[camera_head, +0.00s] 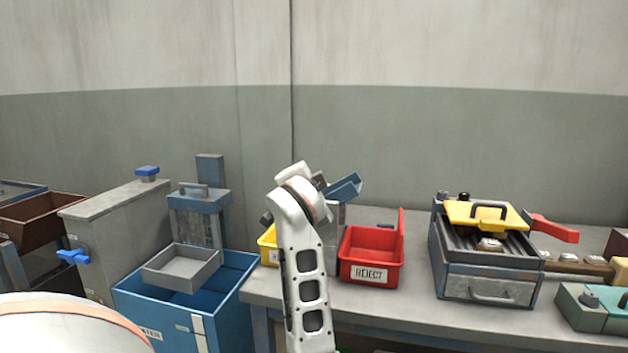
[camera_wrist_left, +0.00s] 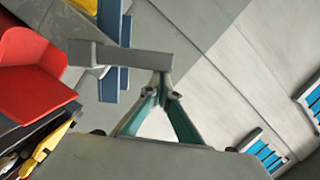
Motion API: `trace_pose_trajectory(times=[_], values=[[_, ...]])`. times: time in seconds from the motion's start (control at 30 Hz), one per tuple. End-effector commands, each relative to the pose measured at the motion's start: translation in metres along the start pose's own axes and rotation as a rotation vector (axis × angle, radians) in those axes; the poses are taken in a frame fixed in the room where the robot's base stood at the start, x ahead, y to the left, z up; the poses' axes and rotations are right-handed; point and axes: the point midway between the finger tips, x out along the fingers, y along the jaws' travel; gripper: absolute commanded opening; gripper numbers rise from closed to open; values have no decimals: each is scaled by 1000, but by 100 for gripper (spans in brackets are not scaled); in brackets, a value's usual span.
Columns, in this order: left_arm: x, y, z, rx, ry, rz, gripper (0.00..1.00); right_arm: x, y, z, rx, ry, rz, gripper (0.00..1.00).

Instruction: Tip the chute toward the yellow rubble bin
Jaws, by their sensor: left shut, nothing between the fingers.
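The blue chute (camera_head: 346,187) sits on a grey stand (camera_head: 335,216) at the back of the bench; its visible end slopes up to the right, and my arm hides the rest. The yellow rubble bin (camera_head: 268,246) is left of the stand, mostly behind my arm. My left gripper (camera_wrist_left: 163,88) is shut and empty, its fingertips by the right end of a grey bar (camera_wrist_left: 120,56) in front of the blue chute (camera_wrist_left: 112,85). I cannot tell whether they touch. In the head view my wrist hides the fingers. My right gripper is out of view.
A red REJECT bin (camera_head: 371,262) stands right of the stand. Farther right is a grill-like heater (camera_head: 487,270) with a yellow lid plate (camera_head: 487,214) and a red handle (camera_head: 554,229). A blue crate (camera_head: 160,310) and a grey tray (camera_head: 182,268) are at left.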

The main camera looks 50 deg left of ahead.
Motion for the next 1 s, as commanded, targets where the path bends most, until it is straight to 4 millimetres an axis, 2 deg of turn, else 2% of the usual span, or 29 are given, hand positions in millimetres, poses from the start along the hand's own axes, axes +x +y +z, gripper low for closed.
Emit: trace_pose_trajectory(times=[0.33, 0.67, 0.77, 1.0], values=[[1, -2, 6, 2, -7, -3, 0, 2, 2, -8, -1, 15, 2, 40], [1, -4, 5, 2, -9, -5, 0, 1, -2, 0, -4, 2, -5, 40], [0, -11, 1, -1, -7, -6, 0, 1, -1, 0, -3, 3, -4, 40], [-5, -46, -22, -2, 0, -5, 0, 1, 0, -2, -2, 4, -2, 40]])
